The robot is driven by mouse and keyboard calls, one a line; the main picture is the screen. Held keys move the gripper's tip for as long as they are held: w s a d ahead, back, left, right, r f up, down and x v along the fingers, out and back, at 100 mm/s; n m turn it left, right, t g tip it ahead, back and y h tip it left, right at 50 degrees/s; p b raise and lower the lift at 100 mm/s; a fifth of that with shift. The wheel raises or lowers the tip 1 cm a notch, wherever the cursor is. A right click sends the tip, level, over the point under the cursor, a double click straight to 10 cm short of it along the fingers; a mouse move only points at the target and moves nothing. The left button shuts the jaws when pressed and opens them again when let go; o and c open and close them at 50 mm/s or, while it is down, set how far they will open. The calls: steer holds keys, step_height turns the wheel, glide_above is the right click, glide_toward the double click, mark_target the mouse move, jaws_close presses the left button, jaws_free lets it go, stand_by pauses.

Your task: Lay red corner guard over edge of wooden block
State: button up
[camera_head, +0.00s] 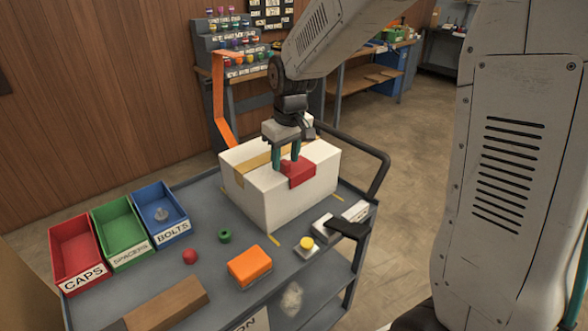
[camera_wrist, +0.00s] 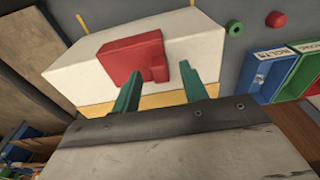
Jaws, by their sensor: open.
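The red corner guard (camera_head: 299,173) lies over the upper near edge of a white box (camera_head: 262,203), with part on top and part down the side. My gripper (camera_head: 286,163) points down at the box top, right beside the guard. In the wrist view the guard (camera_wrist: 130,58) is just beyond the two green fingers (camera_wrist: 160,72), which stand apart. A narrow red part of it shows between their tips; I cannot tell whether they touch it. The brown wooden block (camera_head: 168,305) lies at the cart's front left, its lower end cut by the picture edge.
The grey cart top (camera_head: 205,262) also holds red (camera_head: 75,250), green (camera_head: 118,232) and blue (camera_head: 160,212) bins, an orange block (camera_head: 249,266), a red ball (camera_head: 190,257), a green ring (camera_head: 225,236) and a yellow button (camera_head: 307,243). An orange frame (camera_head: 219,100) rises behind the box.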

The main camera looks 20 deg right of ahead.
steer(key=shift+f, duration=0.6)
jaws_close()
steer(key=shift+r, duration=0.15)
